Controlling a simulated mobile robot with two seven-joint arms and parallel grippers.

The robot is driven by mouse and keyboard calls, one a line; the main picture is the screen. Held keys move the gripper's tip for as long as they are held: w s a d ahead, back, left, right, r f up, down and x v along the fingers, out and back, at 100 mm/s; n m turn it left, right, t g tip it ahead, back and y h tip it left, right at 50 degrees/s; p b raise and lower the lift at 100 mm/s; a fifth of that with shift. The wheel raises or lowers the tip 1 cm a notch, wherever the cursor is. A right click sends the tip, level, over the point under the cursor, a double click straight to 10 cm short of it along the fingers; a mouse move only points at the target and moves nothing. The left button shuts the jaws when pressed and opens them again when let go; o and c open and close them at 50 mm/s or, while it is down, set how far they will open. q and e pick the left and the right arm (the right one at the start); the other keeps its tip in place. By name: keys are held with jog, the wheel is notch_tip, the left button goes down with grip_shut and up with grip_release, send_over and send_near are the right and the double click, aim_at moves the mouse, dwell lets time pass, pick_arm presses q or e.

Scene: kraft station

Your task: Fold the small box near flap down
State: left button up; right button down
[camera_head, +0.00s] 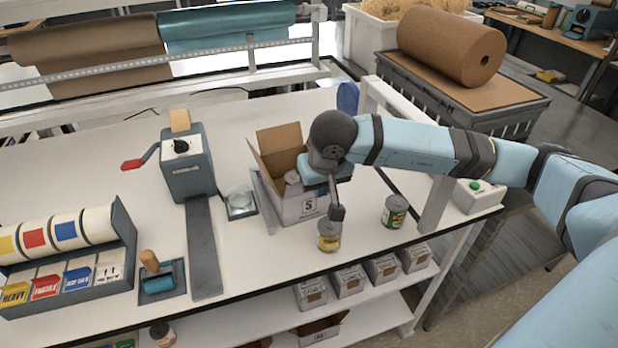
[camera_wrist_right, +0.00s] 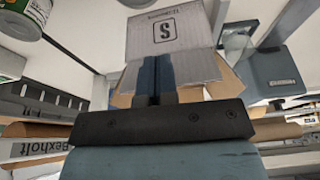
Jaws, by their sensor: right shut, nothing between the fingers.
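The small cardboard box (camera_head: 290,208) stands on the white table, an "S" printed on its near side. The side also shows in the right wrist view (camera_wrist_right: 140,40). The far flap (camera_head: 279,138) and left flap (camera_head: 255,160) stand up and outward. In the wrist view a pale panel (camera_wrist_right: 200,67) adjoins the "S" side at my fingers; I cannot tell its exact angle. A can top (camera_head: 292,177) shows inside the box. My right gripper (camera_head: 337,212) is shut and empty, pointing down at the box's near right side; its wrist hides part of the box. My left gripper is out of view.
A yellow-labelled can (camera_head: 329,237) stands just below my right gripper near the table's front edge. Another can (camera_head: 394,212) stands to the right. A tape dispenser (camera_head: 186,165) and a scale (camera_head: 240,201) stand left of the box.

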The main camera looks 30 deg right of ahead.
pick_arm(q)
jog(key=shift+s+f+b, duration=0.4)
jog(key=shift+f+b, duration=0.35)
jog(key=shift+b, duration=0.25)
pick_arm(e)
jog(key=shift+w+d+r, duration=0.15)
jog(key=shift+w+r, duration=0.05)
jog(key=shift+w, duration=0.45)
jog(key=shift+w+d+r, duration=0.1)
jog(key=shift+w+r, duration=0.05)
jog(key=shift+w, duration=0.55)
jog(key=shift+w+d+r, duration=0.15)
jog(key=shift+w+r, duration=0.05)
jog(key=shift+w, duration=0.45)
